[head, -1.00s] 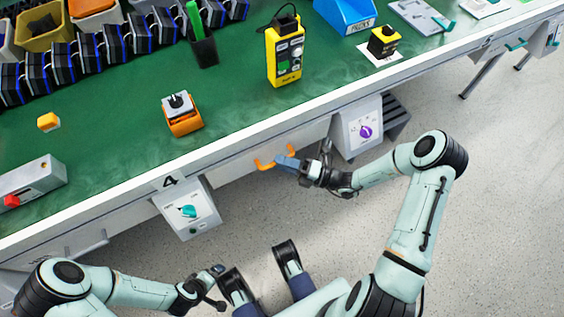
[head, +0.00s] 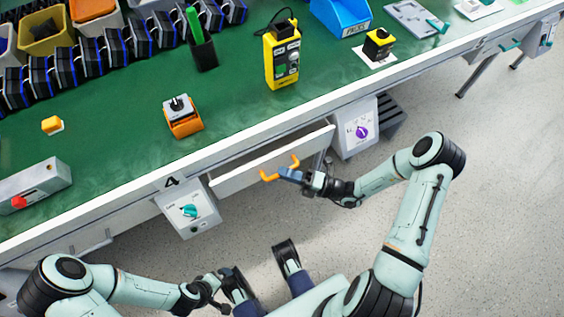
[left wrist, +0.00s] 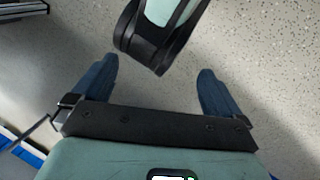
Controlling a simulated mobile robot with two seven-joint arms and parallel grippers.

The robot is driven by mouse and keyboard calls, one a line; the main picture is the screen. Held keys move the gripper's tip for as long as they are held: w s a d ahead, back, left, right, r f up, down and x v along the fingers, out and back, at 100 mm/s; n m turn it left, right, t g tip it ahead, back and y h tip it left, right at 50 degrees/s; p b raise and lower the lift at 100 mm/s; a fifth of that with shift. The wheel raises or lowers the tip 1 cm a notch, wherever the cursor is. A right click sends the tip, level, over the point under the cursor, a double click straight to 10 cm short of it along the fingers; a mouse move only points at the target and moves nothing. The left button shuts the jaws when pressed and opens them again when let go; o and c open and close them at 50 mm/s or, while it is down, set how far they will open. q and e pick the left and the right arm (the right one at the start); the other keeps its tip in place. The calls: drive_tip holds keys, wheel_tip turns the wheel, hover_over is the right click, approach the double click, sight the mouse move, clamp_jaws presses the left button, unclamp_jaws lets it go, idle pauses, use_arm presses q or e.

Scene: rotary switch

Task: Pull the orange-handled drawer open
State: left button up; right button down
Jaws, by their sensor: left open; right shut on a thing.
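The drawer (head: 245,183) under the workbench stands partly open, its white front away from the bench edge and a dark gap behind it. Its orange handle (head: 269,177) is on the front, at the right half. My right gripper (head: 289,174) is at the right part of the handle and shut on it. The fingers hide part of the handle. My left gripper (head: 224,272) is low in the head view, away from the drawer. In the left wrist view its two blue fingers (left wrist: 158,92) are apart with nothing between them.
A grey box with a teal knob (head: 190,211) hangs left of the drawer, and one with a purple knob (head: 360,131) hangs right, close to my right wrist. The green bench top (head: 110,150) holds several devices. The floor (head: 480,200) at right is clear.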

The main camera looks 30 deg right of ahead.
use_arm(q)
drive_tip(key=s+d+r+g+p, duration=0.1)
drive_tip(key=s+r+p, duration=0.3)
drive_tip(key=r, duration=0.1)
drive_tip(key=shift+s+d+r+g+h, duration=0.15)
drive_tip(key=shift+s+d+g+h, duration=0.15)
drive_tip(key=shift+s+d, duration=0.1)
use_arm(e)
drive_tip(key=s, duration=2.1)
drive_tip(key=shift+s, duration=0.35)
drive_tip(key=c, duration=1.1)
unclamp_jaws()
use_arm(q)
drive_tip(key=shift+w+f+b, duration=0.2)
drive_tip(key=shift+f+b, duration=0.1)
drive_tip(key=shift+f, duration=0.05)
use_arm(e)
drive_tip(key=v, duration=1.3)
drive_tip(key=shift+s+d, duration=0.15)
drive_tip(key=shift+d, duration=0.1)
